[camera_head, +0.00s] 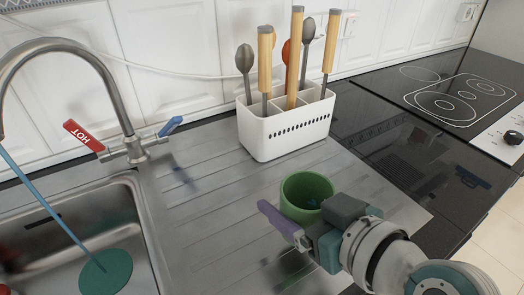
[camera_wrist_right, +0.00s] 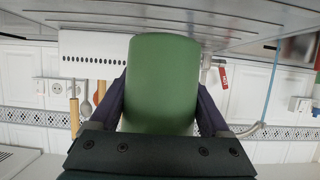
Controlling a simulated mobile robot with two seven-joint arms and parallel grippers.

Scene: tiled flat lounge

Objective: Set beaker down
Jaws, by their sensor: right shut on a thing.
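The green beaker (camera_head: 306,193) is upright, with its open top facing up, over the ribbed metal draining board (camera_head: 215,190). My right gripper (camera_head: 300,220) comes in from the lower right and is shut on the beaker. In the right wrist view the green beaker (camera_wrist_right: 162,82) sits between the two purple fingers, and that view looks upside down. I cannot tell whether the beaker's base touches the draining board, as the gripper hides its lower part in the head view. My left gripper is not in view.
A white utensil holder (camera_head: 290,133) with several spoons and wooden-handled tools stands just behind the beaker. The sink (camera_head: 150,225) with a tap (camera_head: 110,95) and a green plunger-like tool (camera_head: 105,272) is at left. The hob (camera_head: 450,95) is at right. The board between sink and beaker is clear.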

